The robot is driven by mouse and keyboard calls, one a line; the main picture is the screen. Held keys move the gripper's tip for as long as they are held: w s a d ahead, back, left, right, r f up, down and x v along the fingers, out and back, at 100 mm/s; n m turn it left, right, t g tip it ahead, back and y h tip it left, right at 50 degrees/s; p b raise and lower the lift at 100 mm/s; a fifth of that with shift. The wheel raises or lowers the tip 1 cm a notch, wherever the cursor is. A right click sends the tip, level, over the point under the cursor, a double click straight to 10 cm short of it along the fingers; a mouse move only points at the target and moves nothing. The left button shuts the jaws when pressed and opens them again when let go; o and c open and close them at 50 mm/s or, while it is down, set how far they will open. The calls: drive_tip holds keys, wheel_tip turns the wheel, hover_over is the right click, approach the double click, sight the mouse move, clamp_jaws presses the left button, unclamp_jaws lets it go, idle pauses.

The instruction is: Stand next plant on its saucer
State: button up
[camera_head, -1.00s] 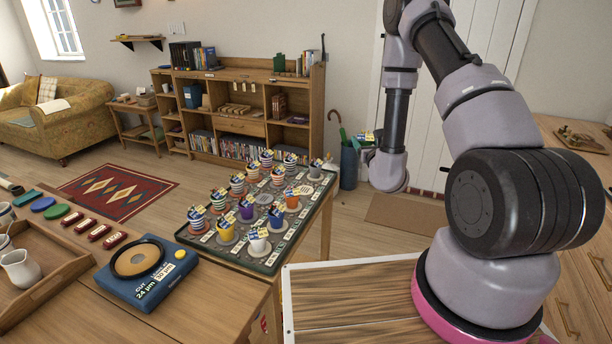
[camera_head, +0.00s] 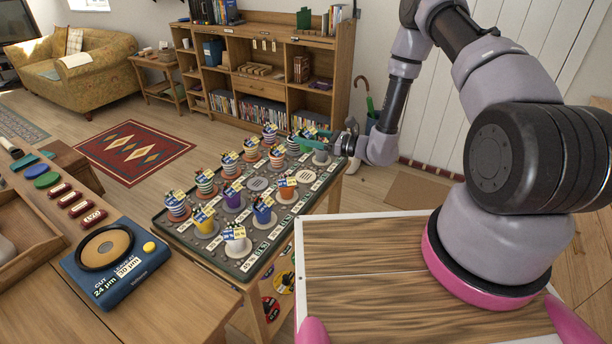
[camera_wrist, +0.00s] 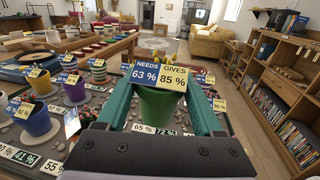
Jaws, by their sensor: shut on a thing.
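My gripper (camera_wrist: 165,112) is shut on a green pot (camera_wrist: 159,106), between its teal fingers in the wrist view. The pot is upright, with blue-yellow cards reading needs 63 % and gives 85 %. In the head view my gripper (camera_head: 328,140) is over the far right corner of the plant tray (camera_head: 186,237), and the green pot is mostly hidden. A grey saucer (camera_head: 321,158) lies at that corner; I cannot tell if the pot touches anything. A bare saucer (camera_head: 257,183) and a striped saucer (camera_head: 309,177) lie nearby. Labels 65 % and 72 % show below the pot.
Several potted plants stand on saucers in the tray, including an orange pot (camera_head: 287,189), a blue pot (camera_head: 263,213) and a white pot (camera_head: 237,244). A wooden shelf (camera_head: 343,80) stands behind.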

drive_tip(key=shift+g, duration=0.3)
drive_tip(key=f, duration=0.5)
drive_tip(key=shift+s+a+f, duration=0.2)
drive_tip(key=shift+s+f, duration=0.05)
drive_tip(key=shift+s, duration=0.1)
drive_tip(key=shift+f, duration=2.3)
drive_tip(key=shift+f, duration=0.1)
drive_tip(key=o, duration=1.5)
drive_tip(key=shift+o, duration=0.2)
drive_tip(key=v, duration=1.2)
